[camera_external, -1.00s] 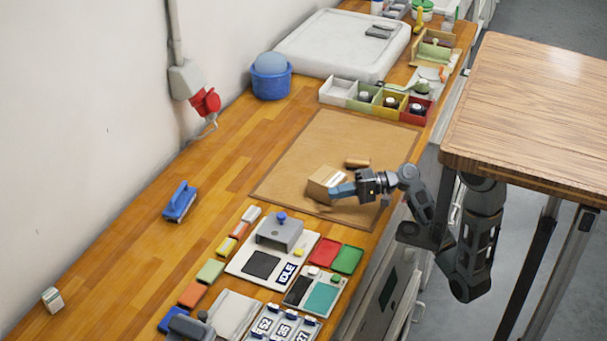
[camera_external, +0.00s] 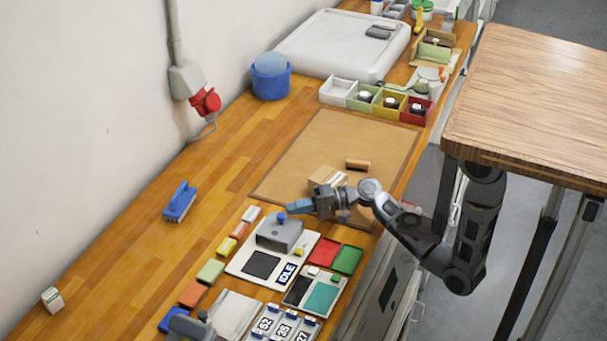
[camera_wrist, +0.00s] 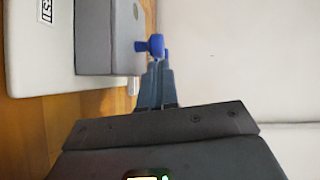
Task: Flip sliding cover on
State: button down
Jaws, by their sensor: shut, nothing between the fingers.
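The sliding cover (camera_external: 280,234) is a grey box-like piece with a blue knob (camera_external: 282,217) on top. It sits on the upper part of a white board (camera_external: 240,262), beside a bare black square (camera_external: 261,265) and an "IDLE" label (camera_external: 287,272). My gripper (camera_external: 290,208) is shut and empty, its blue fingertips close to the knob. In the wrist view the shut fingers (camera_wrist: 156,72) point at the blue knob (camera_wrist: 155,46), which stands on the grey cover (camera_wrist: 108,38). I cannot tell whether they touch it.
A cardboard box (camera_external: 325,180) stands behind my gripper on the brown mat (camera_external: 300,150). Red (camera_external: 325,252) and green (camera_external: 348,260) trays lie right of the board. Several coloured blocks line its left. A blue brush (camera_external: 180,201) lies further left, with bare wood around it.

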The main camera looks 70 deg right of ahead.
aim_at(290, 236)
jog(key=shift+a, duration=0.2)
jog(key=a+p, duration=0.2)
jog(key=a, duration=1)
jog(key=shift+a+p, duration=0.1)
jog(key=shift+p, duration=0.3)
jog(key=shift+d, duration=0.3)
jog(key=d, duration=0.2)
jog(key=s+d+b, duration=0.1)
jog(key=d, duration=0.1)
jog(key=shift+s+d+r, duration=0.15)
jog(key=shift+s, duration=0.05)
jog(key=b+v, duration=0.2)
jog(key=v, duration=0.7)
jog(key=shift+r, duration=0.1)
